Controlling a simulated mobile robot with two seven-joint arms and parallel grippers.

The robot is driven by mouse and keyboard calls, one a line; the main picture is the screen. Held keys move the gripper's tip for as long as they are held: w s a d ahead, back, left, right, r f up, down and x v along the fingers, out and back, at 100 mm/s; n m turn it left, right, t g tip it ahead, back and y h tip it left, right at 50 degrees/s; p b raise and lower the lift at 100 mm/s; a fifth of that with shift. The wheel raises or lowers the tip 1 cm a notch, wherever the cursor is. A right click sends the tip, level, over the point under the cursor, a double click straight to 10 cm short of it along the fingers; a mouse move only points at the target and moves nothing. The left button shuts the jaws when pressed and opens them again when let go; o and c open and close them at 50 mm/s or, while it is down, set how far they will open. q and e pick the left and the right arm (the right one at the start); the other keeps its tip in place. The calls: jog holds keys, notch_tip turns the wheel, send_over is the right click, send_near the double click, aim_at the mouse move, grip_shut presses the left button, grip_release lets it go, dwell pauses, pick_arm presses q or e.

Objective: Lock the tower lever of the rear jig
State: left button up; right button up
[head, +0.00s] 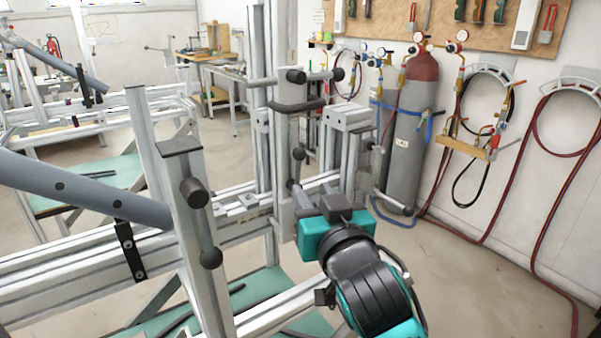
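The jig tower (286,140) is a grey upright post in the middle of the head view, carrying several dark round knobs. A dark bar-shaped handle (297,106) crosses its upper part, roughly level. A dark knob (298,153) sits lower on the post. I cannot tell which of these is the tower lever, or whether it is locked. My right gripper (328,206), on a teal and black wrist, is at the lower part of the tower, close to or against the post in the picture. Its fingertips are partly hidden, so its opening is unclear. My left gripper is out of view.
A nearer aluminium post (195,220) with dark knobs stands at left, beside a grey-blue tube (85,190). Frame rails (80,265) run across the left. Gas cylinders (408,140) and red hoses line the right wall. The floor (470,270) at right is clear.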

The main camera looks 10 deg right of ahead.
aim_at(299, 171)
jog(key=w, duration=0.8)
jog(key=shift+w+a, duration=0.2)
jog(key=shift+a, duration=0.05)
jog(key=shift+c, duration=0.2)
grip_shut()
dwell(0.9)
